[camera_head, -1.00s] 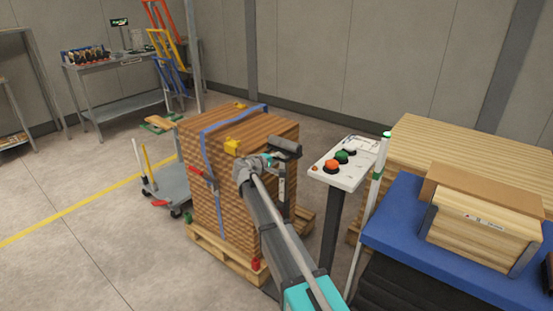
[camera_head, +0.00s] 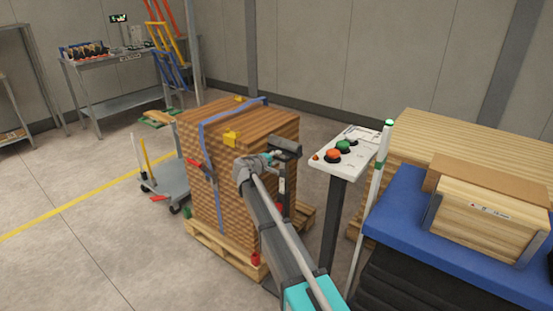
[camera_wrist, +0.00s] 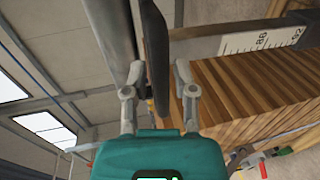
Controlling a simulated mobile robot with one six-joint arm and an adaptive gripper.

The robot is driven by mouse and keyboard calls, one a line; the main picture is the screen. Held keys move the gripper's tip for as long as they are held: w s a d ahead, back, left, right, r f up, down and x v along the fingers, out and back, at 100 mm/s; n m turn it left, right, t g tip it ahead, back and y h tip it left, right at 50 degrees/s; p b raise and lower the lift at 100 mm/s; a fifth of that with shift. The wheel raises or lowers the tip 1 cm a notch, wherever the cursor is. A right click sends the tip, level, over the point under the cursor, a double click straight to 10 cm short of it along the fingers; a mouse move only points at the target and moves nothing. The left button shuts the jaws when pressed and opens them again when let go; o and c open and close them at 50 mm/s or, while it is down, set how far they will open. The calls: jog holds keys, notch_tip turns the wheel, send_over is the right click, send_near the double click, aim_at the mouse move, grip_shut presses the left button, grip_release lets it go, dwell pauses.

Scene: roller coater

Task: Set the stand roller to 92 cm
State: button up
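The stand roller (camera_head: 286,146) shows in the head view as a dark horizontal cylinder on an upright post beside the wood stack. My gripper (camera_head: 265,161) is at the roller stand. In the wrist view, my gripper (camera_wrist: 158,82) has its two fingers apart, with a dark flat bar (camera_wrist: 156,45) between or just beyond them. I cannot tell whether they touch it. The pointer and exact height reading are unclear.
A strapped wood stack (camera_head: 240,180) on a pallet (camera_head: 222,246) stands close left of my arm. A button panel (camera_head: 345,155) on a post and a blue-topped table (camera_head: 400,220) stand to the right. A grey cart (camera_head: 165,180) is left; open floor lies front left.

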jog(key=shift+o, duration=0.4)
jog(key=shift+r, duration=0.2)
